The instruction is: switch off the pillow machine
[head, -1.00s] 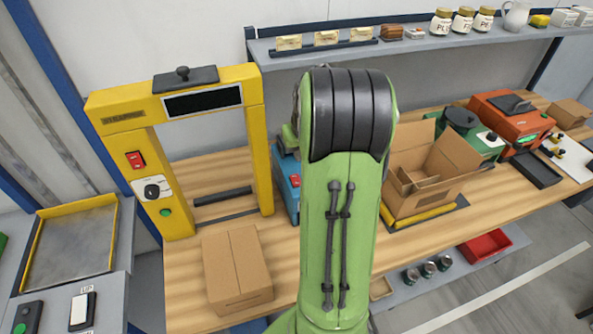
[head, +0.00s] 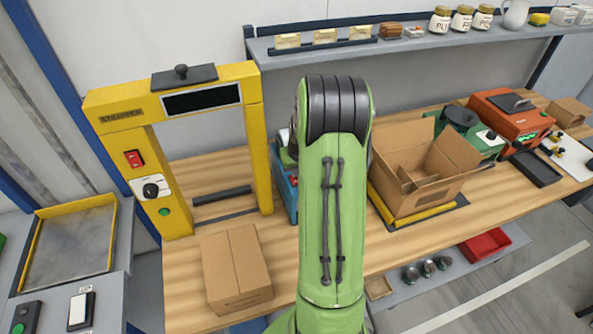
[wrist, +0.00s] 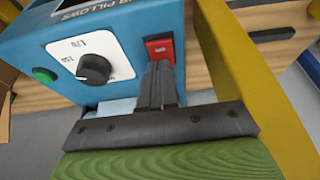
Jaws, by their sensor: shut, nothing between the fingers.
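The pillow machine is a blue box (head: 285,185) on the bench, mostly hidden behind my green arm in the head view. In the wrist view its blue body (wrist: 120,22) carries the word PILLOWS, a white plate with a black dial (wrist: 95,69), a green button (wrist: 44,75) and a red rocker switch (wrist: 160,50). My gripper (wrist: 159,70) is shut and empty. Its fingertips are at the lower edge of the red switch and overlap it in the picture; I cannot tell whether they touch it. My gripper is hidden in the head view.
A yellow strapping machine (head: 180,105) with its own red switch and dial stands left of the blue machine. A closed carton (head: 235,268) lies in front of it. An open carton (head: 415,185) stands right of my arm. A yellow post (wrist: 250,80) is close to my gripper's right.

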